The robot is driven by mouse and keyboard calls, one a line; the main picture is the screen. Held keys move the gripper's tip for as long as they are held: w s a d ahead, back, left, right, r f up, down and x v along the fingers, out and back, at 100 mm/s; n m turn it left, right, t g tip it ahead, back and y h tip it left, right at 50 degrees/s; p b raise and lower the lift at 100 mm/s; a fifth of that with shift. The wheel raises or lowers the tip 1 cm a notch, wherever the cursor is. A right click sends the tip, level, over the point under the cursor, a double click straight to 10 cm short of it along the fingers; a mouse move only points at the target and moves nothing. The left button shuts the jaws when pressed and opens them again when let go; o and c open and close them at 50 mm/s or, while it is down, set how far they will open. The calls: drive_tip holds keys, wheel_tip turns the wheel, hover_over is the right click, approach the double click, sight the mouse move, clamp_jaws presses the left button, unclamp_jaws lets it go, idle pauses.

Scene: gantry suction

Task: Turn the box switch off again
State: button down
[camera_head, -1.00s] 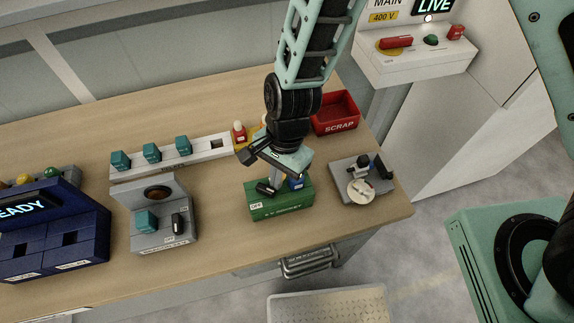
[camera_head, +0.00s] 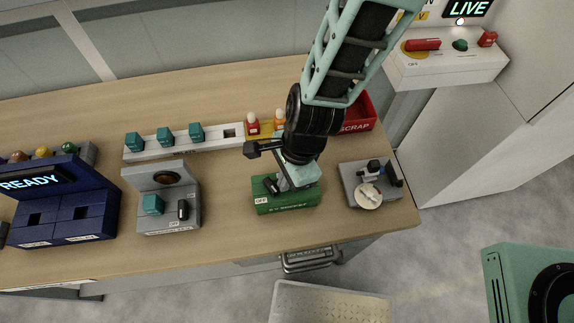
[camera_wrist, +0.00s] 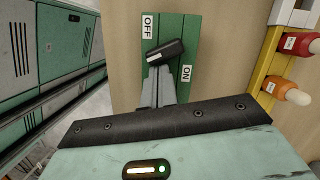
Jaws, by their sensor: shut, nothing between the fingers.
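The green box switch (camera_head: 288,206) sits on the bench near its front edge, with an OFF label on its left front. In the wrist view the box (camera_wrist: 183,42) shows OFF at one end, ON on the other side, and a black lever (camera_wrist: 165,52) lying slanted between them. The lever also shows in the head view (camera_head: 270,186). My gripper (camera_wrist: 158,72) is shut and empty, its fingertips low over the box right beside the lever. I cannot tell if they touch. In the head view my gripper (camera_head: 284,184) hides part of the box top.
A grey plate with small parts (camera_head: 355,196) stands close right of the box. A grey unit with a teal cube (camera_head: 168,222) stands to the left. A yellow holder with red-and-white bottles (camera_head: 265,130) and the red SCRAP bin (camera_head: 358,126) are behind. Bare bench lies between.

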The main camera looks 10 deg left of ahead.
drive_tip(key=shift+s+m, duration=0.15)
drive_tip(key=shift+m, duration=0.15)
drive_tip(key=shift+s, duration=0.4)
idle(0.6)
idle(0.4)
drive_tip(key=b+v, duration=0.1)
drive_tip(key=v, duration=1.6)
drive_tip(key=shift+r, duration=0.2)
drive_tip(key=shift+d, duration=0.15)
drive_tip(key=s+d+f+n+b, duration=0.2)
drive_tip(key=d+n+b, duration=0.3)
drive_tip(key=d+n, duration=0.3)
drive_tip(key=s+d+f+n+t+h+b, duration=0.1)
drive_tip(key=s+d+n+b, duration=0.3)
drive_tip(key=d+n, duration=0.4)
drive_tip(key=f+n+b, duration=0.1)
drive_tip(key=n, duration=0.2)
drive_tip(key=shift+s+f+t+h, duration=0.2)
drive_tip(key=shift+t+h, duration=0.1)
